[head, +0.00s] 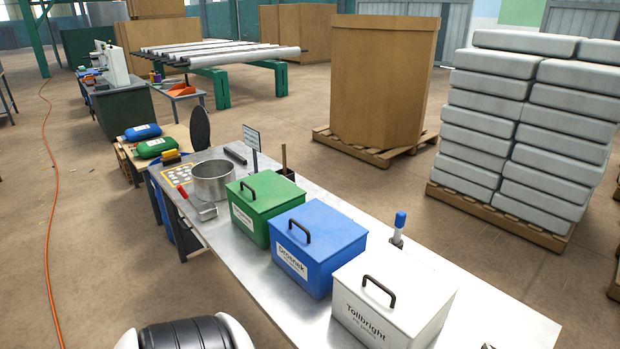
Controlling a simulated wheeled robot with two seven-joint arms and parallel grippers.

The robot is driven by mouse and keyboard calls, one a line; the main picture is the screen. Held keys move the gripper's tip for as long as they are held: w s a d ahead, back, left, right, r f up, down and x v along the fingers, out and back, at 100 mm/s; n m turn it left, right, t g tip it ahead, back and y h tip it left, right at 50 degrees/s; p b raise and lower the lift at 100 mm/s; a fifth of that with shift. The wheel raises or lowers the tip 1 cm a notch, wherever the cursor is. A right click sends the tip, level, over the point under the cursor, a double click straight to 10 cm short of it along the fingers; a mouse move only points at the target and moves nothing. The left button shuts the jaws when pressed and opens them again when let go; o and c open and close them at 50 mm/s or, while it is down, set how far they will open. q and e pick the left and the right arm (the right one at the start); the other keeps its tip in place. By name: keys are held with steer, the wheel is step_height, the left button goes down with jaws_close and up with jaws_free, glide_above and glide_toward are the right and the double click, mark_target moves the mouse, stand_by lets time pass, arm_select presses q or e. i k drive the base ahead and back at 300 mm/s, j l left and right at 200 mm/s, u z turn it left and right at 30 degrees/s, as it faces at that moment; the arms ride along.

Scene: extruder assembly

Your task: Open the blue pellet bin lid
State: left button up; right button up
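The blue pellet bin (310,268) stands on the metal table in the head view, between a green bin (258,205) and a white bin (405,305). Its flat blue lid (328,228) lies closed on top. A dark arched handle (293,230) stands near the lid's left edge. A white label is on the side facing left. The bin's inside is hidden by the lid. Neither of my grippers shows in this view.
The metal table (490,305) also holds a steel pot (212,182), a scoop (206,211) and a blue-capped item (399,228) behind the bins. A small sign (251,138) stands behind the green bin. Bare tabletop lies left of the bins.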

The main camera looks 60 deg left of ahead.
mark_target(320, 231)
steer(key=u, duration=1.8)
